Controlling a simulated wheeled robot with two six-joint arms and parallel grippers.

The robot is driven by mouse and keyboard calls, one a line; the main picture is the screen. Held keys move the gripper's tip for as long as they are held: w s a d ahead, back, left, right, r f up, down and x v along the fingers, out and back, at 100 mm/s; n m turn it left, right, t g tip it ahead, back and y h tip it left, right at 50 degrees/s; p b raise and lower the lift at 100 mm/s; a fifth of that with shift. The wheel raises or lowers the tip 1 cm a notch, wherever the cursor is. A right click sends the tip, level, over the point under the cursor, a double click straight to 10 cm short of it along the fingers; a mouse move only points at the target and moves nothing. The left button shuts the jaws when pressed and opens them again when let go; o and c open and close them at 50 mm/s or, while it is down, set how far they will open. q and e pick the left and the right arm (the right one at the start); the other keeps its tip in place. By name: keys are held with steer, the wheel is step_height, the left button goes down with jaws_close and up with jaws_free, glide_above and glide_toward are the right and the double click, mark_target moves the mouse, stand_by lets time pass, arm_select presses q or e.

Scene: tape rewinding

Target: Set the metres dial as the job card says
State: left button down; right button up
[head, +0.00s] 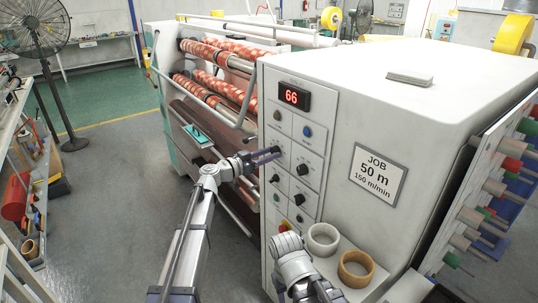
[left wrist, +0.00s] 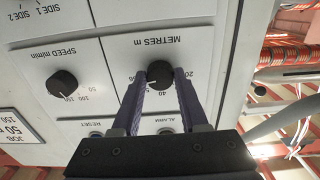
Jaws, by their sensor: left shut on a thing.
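The metres dial (left wrist: 159,72) is a black round knob under the label METRES m, which appears upside down in the left wrist view. My left gripper (left wrist: 160,80) is shut on it, one finger on each side. In the head view my left gripper (head: 268,155) reaches the panel, and its fingers hide most of the dial. The dial's exact pointer position is hard to read. The red display (head: 294,96) reads 66. The job card (head: 377,172) reads JOB 50 m, 150 m/min.
The speed dial (left wrist: 62,85) sits beside the metres dial, pointing near 150. RESET and ALARM labels are close to the fingers. A blue button (head: 307,131) is on the panel. A white roll (head: 323,239) and a tan roll (head: 356,268) stand on a low ledge.

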arm_select(q)
steer(key=shift+n, duration=0.4)
steer(key=n, duration=0.3)
steer(key=shift+n, duration=2)
steer(key=shift+c, duration=2.2)
jaws_free()
steer(key=shift+s, duration=0.1)
steer(key=v, duration=0.7)
steer(key=shift+s+a, duration=0.2)
steer(key=shift+a, duration=0.1)
